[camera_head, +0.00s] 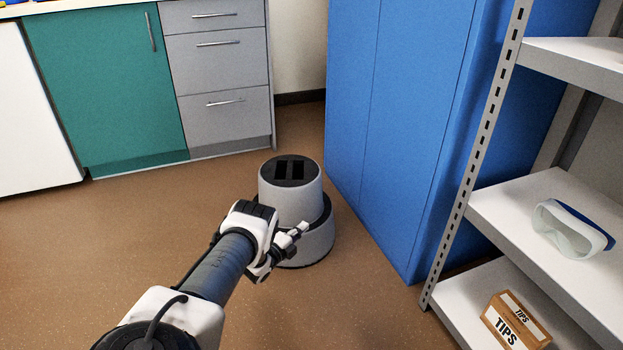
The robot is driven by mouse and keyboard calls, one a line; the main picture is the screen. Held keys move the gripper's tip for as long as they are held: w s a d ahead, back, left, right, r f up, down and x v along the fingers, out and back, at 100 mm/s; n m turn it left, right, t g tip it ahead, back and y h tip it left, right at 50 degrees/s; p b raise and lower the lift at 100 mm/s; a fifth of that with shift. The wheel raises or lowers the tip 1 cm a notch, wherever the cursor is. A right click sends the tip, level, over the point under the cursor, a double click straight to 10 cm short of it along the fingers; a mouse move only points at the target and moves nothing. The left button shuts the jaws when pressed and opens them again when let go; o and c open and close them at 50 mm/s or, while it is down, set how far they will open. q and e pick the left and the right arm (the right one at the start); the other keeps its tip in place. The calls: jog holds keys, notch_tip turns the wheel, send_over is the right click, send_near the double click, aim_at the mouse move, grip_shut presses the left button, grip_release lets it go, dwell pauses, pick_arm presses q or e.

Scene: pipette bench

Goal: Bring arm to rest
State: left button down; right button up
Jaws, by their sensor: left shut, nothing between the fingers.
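My left arm (222,268) reaches in from the bottom left, over the brown floor. My left gripper (301,229) is at its end, with its fingers together and nothing between them. My right gripper is out of view.
A blue cabinet (395,110) stands right of centre. A metal shelf unit (545,195) at the right holds goggles (572,229) and a TIPS box (515,322). A green cupboard (105,85) and grey drawers (220,75) line the back. The floor (110,235) at left is clear.

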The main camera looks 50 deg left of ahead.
pick_arm(q)
jog(key=shift+s+d, duration=0.2)
jog(key=shift+s, duration=0.55)
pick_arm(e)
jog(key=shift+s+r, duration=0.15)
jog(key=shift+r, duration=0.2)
